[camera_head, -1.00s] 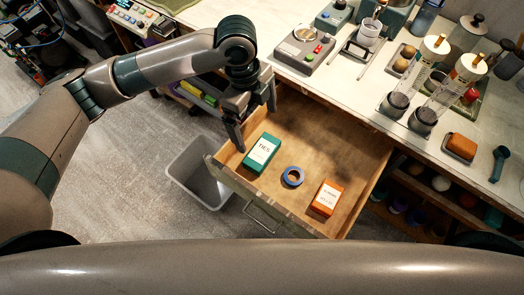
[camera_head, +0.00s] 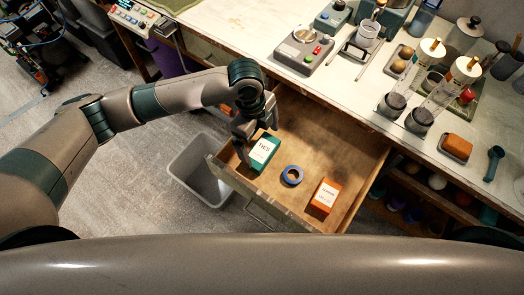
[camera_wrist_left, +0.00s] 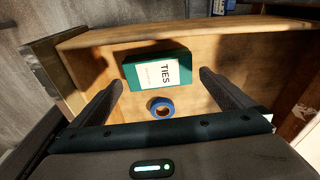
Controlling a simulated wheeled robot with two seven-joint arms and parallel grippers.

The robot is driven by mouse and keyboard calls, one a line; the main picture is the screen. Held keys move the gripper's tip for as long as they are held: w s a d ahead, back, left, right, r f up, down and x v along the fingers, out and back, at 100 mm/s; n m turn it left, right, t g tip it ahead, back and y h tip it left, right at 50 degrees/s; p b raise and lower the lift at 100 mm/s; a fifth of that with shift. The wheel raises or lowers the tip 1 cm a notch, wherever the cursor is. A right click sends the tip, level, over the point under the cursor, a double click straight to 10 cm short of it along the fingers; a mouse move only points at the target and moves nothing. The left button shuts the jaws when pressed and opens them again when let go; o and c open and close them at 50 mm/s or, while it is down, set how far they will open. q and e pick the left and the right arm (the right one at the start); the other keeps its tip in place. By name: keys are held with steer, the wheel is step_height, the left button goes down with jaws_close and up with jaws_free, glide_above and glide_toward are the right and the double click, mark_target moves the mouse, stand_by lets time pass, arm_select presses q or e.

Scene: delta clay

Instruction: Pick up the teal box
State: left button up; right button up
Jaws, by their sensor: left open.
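The teal box (camera_head: 264,152) has a white label reading "TIES" and lies in the open wooden drawer, near its left side. It also shows in the left wrist view (camera_wrist_left: 138,72). My left gripper (camera_head: 256,145) is over the drawer at the box, its fingers partly hidden by the wrist in the head view. In the left wrist view the open fingers (camera_wrist_left: 162,88) point toward the box, one on each side of it, with nothing held between them. I cannot tell the exact height of the fingertips above the box. My right gripper is not in view.
A blue tape roll (camera_head: 291,175) and an orange box (camera_head: 325,196) lie in the same drawer (camera_head: 330,142). A grey bin (camera_head: 203,168) stands on the floor to the left. The counter behind holds a scale (camera_head: 304,50), jars and an orange block (camera_head: 457,144).

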mark_target(262, 150)
arm_select(q)
steer(key=shift+s+f+p, duration=0.15)
steer(key=shift+f+p, duration=0.3)
steer(key=shift+f, duration=0.2)
step_height(262, 150, down, 2)
steer(key=shift+s+d+f+p, duration=0.1)
steer(key=shift+d+f+p, duration=0.05)
steer(key=shift+p, duration=0.2)
steer(key=shift+d+f, duration=0.1)
steer(key=shift+f, duration=0.55)
steer(key=c, duration=0.8)
steer(key=shift+r, duration=0.15)
